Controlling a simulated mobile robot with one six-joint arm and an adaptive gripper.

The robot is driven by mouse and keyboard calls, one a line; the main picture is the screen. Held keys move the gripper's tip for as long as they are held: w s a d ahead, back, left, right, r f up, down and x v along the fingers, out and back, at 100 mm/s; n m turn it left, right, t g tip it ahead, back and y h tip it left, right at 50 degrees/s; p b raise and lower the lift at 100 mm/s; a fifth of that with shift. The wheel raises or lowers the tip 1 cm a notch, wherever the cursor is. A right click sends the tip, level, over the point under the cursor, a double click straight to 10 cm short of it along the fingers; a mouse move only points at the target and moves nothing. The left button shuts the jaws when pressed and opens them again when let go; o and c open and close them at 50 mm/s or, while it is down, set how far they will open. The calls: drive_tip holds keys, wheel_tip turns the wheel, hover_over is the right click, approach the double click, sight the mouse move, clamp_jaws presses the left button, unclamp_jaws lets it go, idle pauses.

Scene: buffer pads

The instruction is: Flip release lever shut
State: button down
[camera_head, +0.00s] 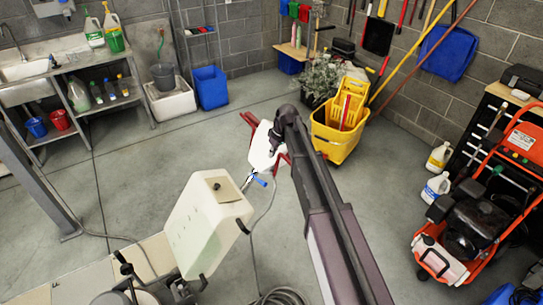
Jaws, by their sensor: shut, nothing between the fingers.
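A small blue lever-like part (259,180) sits on a silver fitting (248,180) just right of the cream tank (205,228) of the floor machine. I cannot tell for sure that it is the release lever, or which way it is set. My arm reaches up from the bottom centre and bends down at its far end. My gripper (272,149) is small and dark there, shut and empty, above and to the right of the blue part in the picture. It appears apart from it. The fingertips are hard to make out.
A white piece with red legs (284,160) stands behind my gripper. A yellow mop bucket (335,143) stands to its right. A cable (268,206) hangs beside the tank. A red-framed machine (480,215) stands at right. The grey floor between is largely clear.

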sight(267, 168)
drive_tip(key=shift+b+x, duration=3.85)
drive_tip(key=shift+x, duration=0.45)
drive_tip(key=f+b, duration=0.1)
drive_tip(key=s+f+b, duration=0.1)
drive_tip(key=f+b, duration=0.1)
drive_tip(key=shift+s+a, duration=0.35)
